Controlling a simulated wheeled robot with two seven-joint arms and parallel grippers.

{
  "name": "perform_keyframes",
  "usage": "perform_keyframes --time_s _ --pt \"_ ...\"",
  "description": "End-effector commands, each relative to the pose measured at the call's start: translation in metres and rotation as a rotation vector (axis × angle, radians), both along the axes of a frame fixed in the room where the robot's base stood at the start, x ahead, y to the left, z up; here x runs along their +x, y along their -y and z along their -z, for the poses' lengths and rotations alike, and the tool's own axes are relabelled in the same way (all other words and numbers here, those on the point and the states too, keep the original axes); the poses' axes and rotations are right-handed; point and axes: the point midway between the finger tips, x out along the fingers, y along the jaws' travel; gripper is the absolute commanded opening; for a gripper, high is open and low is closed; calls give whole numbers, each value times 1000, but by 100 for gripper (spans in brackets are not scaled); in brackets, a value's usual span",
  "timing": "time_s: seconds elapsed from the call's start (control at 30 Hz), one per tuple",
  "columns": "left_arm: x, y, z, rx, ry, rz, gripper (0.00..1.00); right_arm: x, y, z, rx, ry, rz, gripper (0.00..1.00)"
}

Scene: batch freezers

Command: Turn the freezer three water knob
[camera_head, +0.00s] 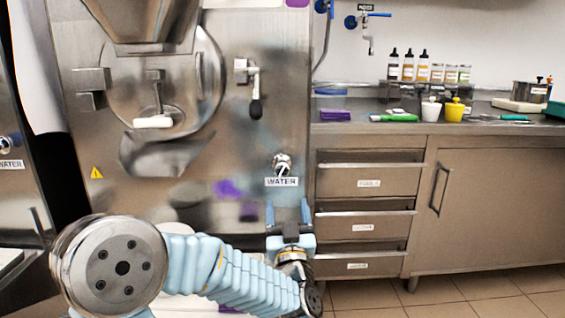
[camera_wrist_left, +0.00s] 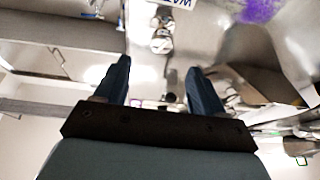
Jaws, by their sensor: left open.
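The water knob (camera_head: 282,164) is a small chrome knob on the steel front of the large freezer (camera_head: 230,120), just above a white WATER label (camera_head: 281,182). In the left wrist view a chrome fitting (camera_wrist_left: 162,42) shows beyond the fingertips, close to part of a label (camera_wrist_left: 178,4). My left gripper (camera_head: 289,207) is below the knob and label, fingers pointing up. Its two blue fingers are apart, with nothing between them, and it does not touch the knob. It also shows in the left wrist view (camera_wrist_left: 158,75). My right gripper is not in view.
Another machine with its own water knob (camera_head: 5,144) stands at the far left. A black-tipped lever (camera_head: 255,100) is above the knob. Steel drawers (camera_head: 368,182) and a counter (camera_head: 480,128) with bottles (camera_head: 408,66) and cups are at the right.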

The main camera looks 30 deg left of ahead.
Motion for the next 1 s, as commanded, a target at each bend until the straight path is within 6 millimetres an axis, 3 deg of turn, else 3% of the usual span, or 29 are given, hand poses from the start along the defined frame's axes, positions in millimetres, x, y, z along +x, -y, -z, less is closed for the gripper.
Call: perform_keyframes --time_s 0.17,0.5,0.7,1.0 --pt "10 -11 -12 2 10 -14 69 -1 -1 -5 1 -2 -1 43" --pt "68 -51 -41 4 9 -13 69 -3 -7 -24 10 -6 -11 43" --pt "93 -68 -53 3 8 -11 69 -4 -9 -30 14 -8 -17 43" --pt "103 -74 -56 3 9 -9 69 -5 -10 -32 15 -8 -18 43"
